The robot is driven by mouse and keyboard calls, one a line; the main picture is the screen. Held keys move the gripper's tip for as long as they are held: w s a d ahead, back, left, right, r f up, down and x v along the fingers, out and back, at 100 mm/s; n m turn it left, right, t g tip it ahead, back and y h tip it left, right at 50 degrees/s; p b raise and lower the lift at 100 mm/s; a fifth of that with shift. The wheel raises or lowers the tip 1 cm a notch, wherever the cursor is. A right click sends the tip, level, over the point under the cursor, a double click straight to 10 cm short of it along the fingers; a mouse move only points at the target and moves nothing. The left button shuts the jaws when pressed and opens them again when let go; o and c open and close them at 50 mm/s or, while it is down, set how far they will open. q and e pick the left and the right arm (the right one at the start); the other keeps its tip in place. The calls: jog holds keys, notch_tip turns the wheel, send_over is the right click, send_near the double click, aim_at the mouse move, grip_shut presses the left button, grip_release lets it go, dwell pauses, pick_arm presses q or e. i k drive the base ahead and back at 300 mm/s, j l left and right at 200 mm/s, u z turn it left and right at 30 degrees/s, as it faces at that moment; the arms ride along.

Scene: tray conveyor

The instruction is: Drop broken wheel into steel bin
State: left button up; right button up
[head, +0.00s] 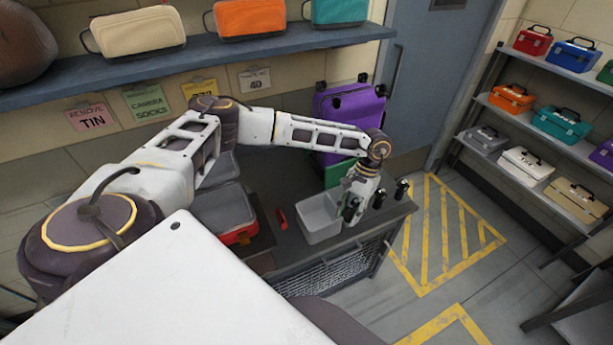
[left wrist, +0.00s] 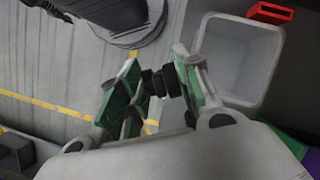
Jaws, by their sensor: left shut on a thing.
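My left gripper (head: 357,200) is over the dark counter, just right of a light grey open bin (head: 320,232). In the left wrist view the gripper (left wrist: 155,85) is shut on a small black part, which looks like the broken wheel (left wrist: 160,82), between its green-padded fingers. The bin (left wrist: 240,62) appears empty there, beside the right finger and apart from the wheel. In the head view the wheel is hard to tell from the dark finger parts. My right gripper is not in view.
A purple suitcase (head: 345,110) stands behind the gripper. A small red object (head: 282,218) lies left of the bin, and a grey-and-red case (head: 225,213) is further left. Yellow-striped floor (head: 440,235) lies to the right, before shelves of toolboxes (head: 532,121).

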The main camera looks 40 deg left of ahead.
aim_at(313, 225)
jog(key=l+u, duration=0.1)
jog(key=u, duration=0.25)
jog(key=l+u, duration=0.1)
jog(key=u, duration=0.25)
jog(key=l+u, duration=0.15)
jog(key=u, duration=0.25)
jog(key=i+j, duration=0.3)
jog(key=i, duration=0.1)
